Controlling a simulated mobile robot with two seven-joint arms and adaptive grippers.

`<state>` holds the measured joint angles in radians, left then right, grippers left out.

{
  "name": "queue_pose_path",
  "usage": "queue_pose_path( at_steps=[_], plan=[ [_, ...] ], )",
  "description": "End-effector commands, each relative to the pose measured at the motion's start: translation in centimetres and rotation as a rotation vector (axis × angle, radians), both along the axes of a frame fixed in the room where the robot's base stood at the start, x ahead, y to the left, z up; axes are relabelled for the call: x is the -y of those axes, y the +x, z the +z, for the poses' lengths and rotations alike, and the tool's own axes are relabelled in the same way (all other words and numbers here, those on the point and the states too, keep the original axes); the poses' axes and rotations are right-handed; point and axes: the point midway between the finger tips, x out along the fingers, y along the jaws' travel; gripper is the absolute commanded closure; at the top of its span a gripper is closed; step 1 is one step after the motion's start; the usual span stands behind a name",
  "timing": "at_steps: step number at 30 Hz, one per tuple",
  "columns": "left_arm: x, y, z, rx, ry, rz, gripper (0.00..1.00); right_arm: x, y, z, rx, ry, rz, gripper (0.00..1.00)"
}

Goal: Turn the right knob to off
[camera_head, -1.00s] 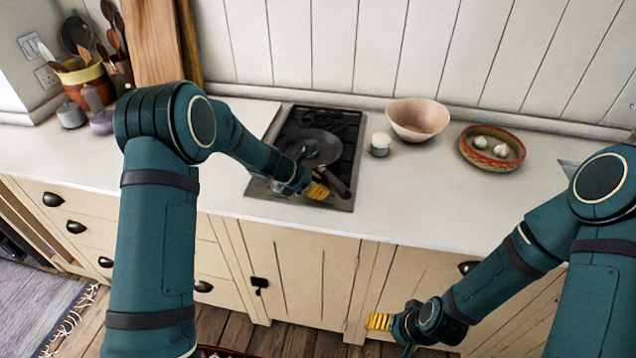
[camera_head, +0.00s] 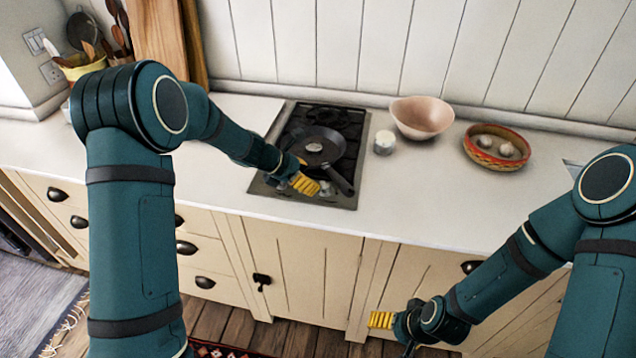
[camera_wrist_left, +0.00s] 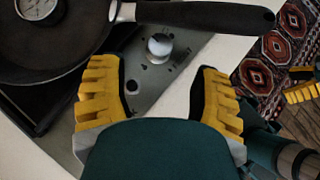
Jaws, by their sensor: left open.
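The cooktop (camera_head: 345,196) is set into the white counter, with a dark pan (camera_head: 322,158) on it. In the left wrist view a round silver-white knob (camera_wrist_left: 160,46) stands on the cooktop's front panel, beside the pan handle (camera_wrist_left: 215,17). My left gripper (camera_head: 305,184) is over the front panel. In the left wrist view its open yellow fingers (camera_wrist_left: 160,82) flank the panel, with the knob ahead of the gap, not gripped. My right gripper (camera_head: 381,320) hangs before the lower cabinets.
The pan handle sticks out over the front panel, close to my left gripper. A small white jar (camera_head: 384,143), a pink bowl (camera_head: 422,117) and a patterned red dish (camera_head: 480,155) stand right of the cooktop. The counter front right is clear.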

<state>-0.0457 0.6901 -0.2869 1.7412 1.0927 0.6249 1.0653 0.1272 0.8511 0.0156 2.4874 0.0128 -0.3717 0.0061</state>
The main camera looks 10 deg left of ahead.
Motion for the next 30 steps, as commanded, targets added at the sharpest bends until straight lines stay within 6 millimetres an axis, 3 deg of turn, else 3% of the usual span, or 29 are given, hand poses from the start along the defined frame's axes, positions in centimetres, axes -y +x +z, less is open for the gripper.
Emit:
queue_pose_path(
  at_steps=[3, 10, 30],
  plan=[
    [-1.5, -1.0, 1.8, 0.001, 0.0, 0.002, 0.36, 0.0, 0.0, 0.0, 0.0, 0.0, 0.0, 0.2],
    [-3.2, -2.2, 3.8, -0.001, 0.0, 0.001, 0.36, 0.0, 0.0, 0.0, 0.0, 0.0, 0.0, 0.2],
    [-3.6, -2.5, 4.3, -0.002, 0.0, 0.001, 0.36, 0.0, 0.0, 0.0, 0.0, 0.0, 0.0, 0.2]
  ],
)
